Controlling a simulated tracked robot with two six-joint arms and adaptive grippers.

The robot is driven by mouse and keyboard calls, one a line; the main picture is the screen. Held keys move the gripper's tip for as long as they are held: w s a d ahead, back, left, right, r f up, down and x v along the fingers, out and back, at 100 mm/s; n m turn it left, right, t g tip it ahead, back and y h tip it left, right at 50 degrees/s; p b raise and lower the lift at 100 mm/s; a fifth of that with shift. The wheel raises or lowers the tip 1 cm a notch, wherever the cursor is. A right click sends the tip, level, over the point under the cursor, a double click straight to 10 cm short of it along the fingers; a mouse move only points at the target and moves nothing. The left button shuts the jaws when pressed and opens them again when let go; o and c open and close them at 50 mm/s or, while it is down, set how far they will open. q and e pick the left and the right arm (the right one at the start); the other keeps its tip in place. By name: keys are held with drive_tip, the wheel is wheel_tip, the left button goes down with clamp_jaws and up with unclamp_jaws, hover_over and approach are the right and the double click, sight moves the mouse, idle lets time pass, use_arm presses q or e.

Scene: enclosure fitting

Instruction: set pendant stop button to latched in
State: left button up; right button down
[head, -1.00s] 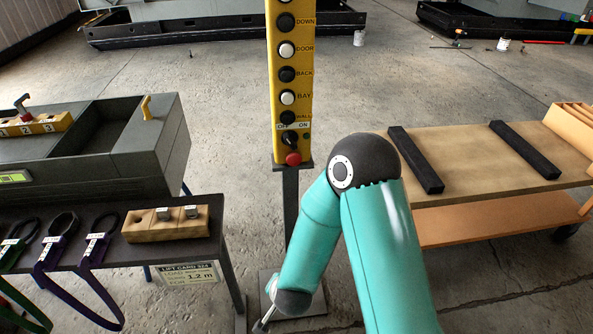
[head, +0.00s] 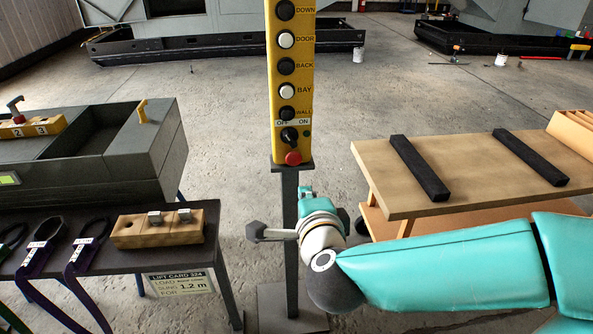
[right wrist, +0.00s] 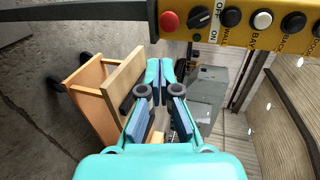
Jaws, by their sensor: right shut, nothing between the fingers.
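The yellow pendant box (head: 291,90) hangs upright on a dark post in the head view. Its red stop button (head: 293,158) is at the bottom, below the black OFF/ON switch (head: 289,136). In the right wrist view the stop button (right wrist: 169,20) shows at the top, sideways; I cannot tell whether it is in or out. My right gripper (head: 307,192) is below the button and slightly right of it, apart from the box. In the right wrist view its fingers (right wrist: 160,72) are shut and empty. My left gripper is not in view.
A wooden trolley (head: 385,205) with black bars (head: 418,168) stands at right. At left is a dark bench (head: 90,262) with straps and a wooden block (head: 157,229), beside a grey cabinet (head: 150,150). The dark post (head: 290,225) stands close by my right wrist.

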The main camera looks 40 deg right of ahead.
drive_tip(key=shift+w, duration=0.15)
drive_tip(key=p, duration=1.5)
approach(294, 162)
drive_tip(key=f+x, duration=0.1)
drive_tip(key=x, duration=0.2)
drive_tip(key=shift+w+d+p, duration=0.5)
drive_tip(key=shift+w+d, duration=0.4)
drive_tip(key=shift+w, duration=0.3)
drive_tip(key=shift+w+d, duration=0.2)
drive_tip(key=shift+w, duration=0.15)
drive_tip(key=shift+f, duration=0.1)
